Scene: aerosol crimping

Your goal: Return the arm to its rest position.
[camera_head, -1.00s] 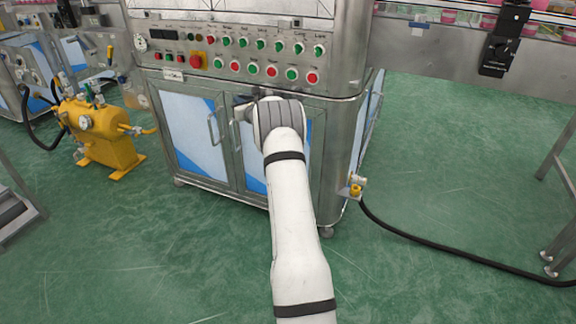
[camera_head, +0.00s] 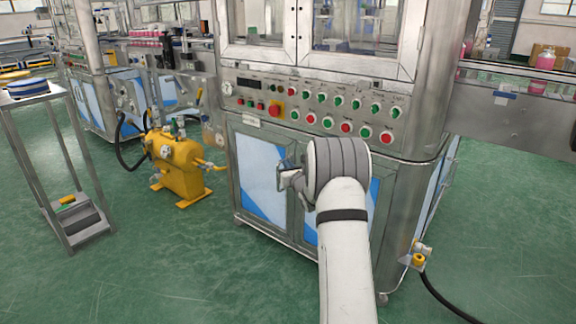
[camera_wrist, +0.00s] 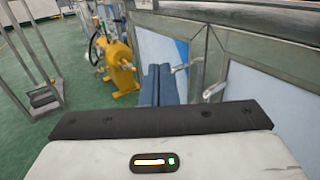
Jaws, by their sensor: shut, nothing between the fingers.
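My white arm reaches up from the lower edge of the head view, its rounded grey wrist in front of the crimping machine's lower doors. My gripper (camera_head: 284,178) sticks out to the left of the wrist, near the doors. In the wrist view my gripper (camera_wrist: 158,84) shows its two dark blue fingers side by side, shut with nothing between them. The crimping machine (camera_head: 262,178) has white and blue door panels. Door handles (camera_wrist: 213,90) show just right of the fingers in the wrist view; whether the fingers touch them I cannot tell.
A button panel (camera_head: 320,112) with red and green knobs is above the arm. A yellow pump unit (camera_head: 180,165) stands on the green floor to the left, also in the wrist view (camera_wrist: 118,64). A metal stand (camera_head: 75,225) is farther left. A black hose (camera_head: 445,302) runs lower right.

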